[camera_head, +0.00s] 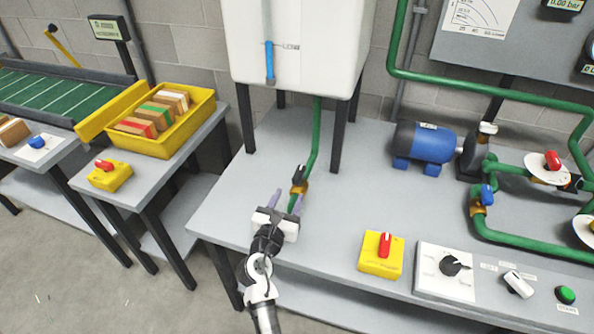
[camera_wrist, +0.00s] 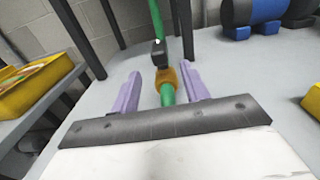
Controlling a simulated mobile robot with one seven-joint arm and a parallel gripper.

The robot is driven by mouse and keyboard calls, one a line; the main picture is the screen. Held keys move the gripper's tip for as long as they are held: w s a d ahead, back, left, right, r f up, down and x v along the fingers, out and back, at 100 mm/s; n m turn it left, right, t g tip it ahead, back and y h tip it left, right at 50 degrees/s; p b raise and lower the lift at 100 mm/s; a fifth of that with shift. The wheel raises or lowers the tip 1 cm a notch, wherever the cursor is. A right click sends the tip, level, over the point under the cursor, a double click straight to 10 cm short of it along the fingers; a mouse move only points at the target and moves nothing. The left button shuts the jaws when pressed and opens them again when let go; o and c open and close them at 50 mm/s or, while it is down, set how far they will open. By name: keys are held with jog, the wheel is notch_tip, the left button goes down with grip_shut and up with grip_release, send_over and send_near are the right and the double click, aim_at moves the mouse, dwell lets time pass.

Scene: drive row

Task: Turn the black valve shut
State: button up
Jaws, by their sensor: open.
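The valve sits low on the green pipe under the white tank, with a brass body (camera_wrist: 165,78) and a black handle (camera_wrist: 158,53). In the wrist view the fingers (camera_wrist: 162,76) stand apart on either side of the brass body and green pipe. The black handle shows just beyond the fingertips, between them. I see no contact; the handle's exact angle is hard to tell.
The white tank (camera_head: 295,40) stands on dark legs behind the valve. Right are a blue motor (camera_head: 425,144), a blue-handled valve (camera_head: 487,194), a yellow box with a red switch (camera_head: 381,255) and a control panel (camera_head: 447,272). A yellow crate (camera_head: 150,143) stands left.

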aim_at(299, 174)
jog(key=p+x, duration=0.1)
jog(key=x, duration=0.9)
jog(key=shift+w+p, duration=0.1)
jog(key=shift+p, duration=0.2)
jog(key=c, duration=1)
